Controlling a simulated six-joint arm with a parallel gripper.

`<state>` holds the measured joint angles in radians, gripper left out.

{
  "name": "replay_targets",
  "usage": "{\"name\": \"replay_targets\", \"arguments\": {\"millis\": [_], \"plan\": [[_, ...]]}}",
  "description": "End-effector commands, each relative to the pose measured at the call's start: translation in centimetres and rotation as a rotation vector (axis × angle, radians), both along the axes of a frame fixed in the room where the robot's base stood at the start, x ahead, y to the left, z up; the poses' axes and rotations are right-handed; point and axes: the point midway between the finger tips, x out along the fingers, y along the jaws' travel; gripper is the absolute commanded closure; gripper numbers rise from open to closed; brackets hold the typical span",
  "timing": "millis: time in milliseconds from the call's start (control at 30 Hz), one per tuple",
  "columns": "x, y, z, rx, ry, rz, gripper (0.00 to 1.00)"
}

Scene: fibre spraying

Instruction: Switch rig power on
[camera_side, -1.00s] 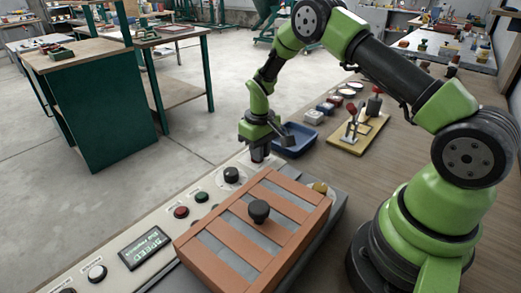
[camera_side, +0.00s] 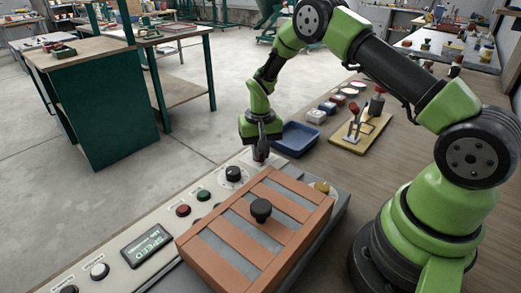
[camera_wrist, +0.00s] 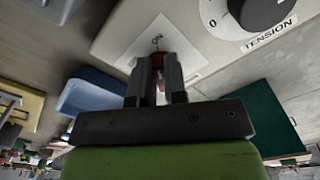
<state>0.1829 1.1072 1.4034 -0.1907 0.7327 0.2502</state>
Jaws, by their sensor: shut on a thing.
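My gripper (camera_side: 261,155) points down at the far end of the light control panel (camera_side: 215,212), beyond the dark knob (camera_side: 234,174). In the wrist view its two dark fingers (camera_wrist: 158,82) are shut on a small red part, likely the power switch. Only a sliver of this red part (camera_wrist: 158,62) shows between the fingers. A small metal piece (camera_wrist: 157,41) stands beside it on a white plate (camera_wrist: 178,42). The fingers hide most of the switch, so its position cannot be told.
The TENSION dial (camera_wrist: 246,10) is close by in the wrist view. A blue tray (camera_side: 297,138) lies beside my gripper. A slatted brown box with a black knob (camera_side: 260,211) stands along the panel. Red (camera_side: 183,210) and green (camera_side: 203,195) buttons and a SPEED display (camera_side: 147,246) sit nearer.

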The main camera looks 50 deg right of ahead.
Motion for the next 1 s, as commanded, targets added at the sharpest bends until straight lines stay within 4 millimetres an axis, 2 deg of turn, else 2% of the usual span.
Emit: {"name": "replay_targets", "arguments": {"millis": [333, 367, 467, 767, 867, 1000], "plan": [[0.0, 0.0, 0.1, 0.002, 0.002, -0.01, 1.0], [0.0, 0.0, 0.1, 0.002, 0.002, -0.01, 0.85], [0.0, 0.0, 0.0, 0.002, 0.001, -0.009, 0.62], [0.0, 0.0, 0.1, 0.001, 0.0, -0.005, 0.62], [0.1, 0.0, 1.0, 0.0, -0.003, -0.005, 0.62], [0.1, 0.0, 3.5, 0.0, -0.006, -0.006, 0.62]]}}
